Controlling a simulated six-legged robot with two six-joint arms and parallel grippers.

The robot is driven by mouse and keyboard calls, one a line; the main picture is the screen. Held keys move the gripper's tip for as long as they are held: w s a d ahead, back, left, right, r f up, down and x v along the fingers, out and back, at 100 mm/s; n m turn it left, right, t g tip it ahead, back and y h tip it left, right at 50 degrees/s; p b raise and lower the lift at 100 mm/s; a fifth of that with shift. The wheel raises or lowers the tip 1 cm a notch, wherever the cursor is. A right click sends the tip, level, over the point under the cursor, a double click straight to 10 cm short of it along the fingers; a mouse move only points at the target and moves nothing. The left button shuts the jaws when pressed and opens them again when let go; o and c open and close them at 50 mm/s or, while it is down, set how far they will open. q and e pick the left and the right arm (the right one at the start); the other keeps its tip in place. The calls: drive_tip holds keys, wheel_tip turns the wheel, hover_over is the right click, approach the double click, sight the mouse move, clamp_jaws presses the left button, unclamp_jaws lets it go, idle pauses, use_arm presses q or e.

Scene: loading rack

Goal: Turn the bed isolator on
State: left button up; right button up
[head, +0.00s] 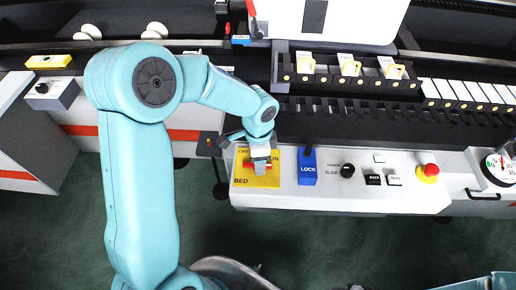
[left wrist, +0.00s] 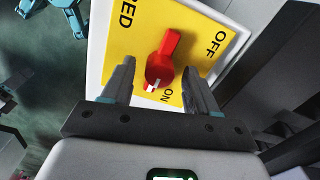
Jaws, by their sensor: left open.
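The bed isolator is a red rotary knob (left wrist: 163,62) on a yellow plate (head: 243,174) marked BED, OFF and ON. The plate also shows in the left wrist view (left wrist: 130,50). The knob's white-marked end lies at the lower side, near the ON lettering; OFF is at the upper right. My left gripper (head: 259,166) is over the plate, open, with one finger on each side of the knob in the left wrist view (left wrist: 160,68). I cannot tell whether either finger touches it. In the head view the gripper hides most of the knob. My right gripper is not in view.
A blue LOCK block (head: 307,168) stands right beside the yellow plate. Further right on the white panel (head: 325,195) are a black selector knob (head: 347,171), small buttons and a red emergency button (head: 431,170). A dark rack edge runs behind the panel.

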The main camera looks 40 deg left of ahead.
use_arm(q)
wheel_tip(320, 180, up, 16)
drive_tip(key=shift+p, duration=0.3)
drive_tip(key=shift+s+r, duration=0.1)
idle(0.4)
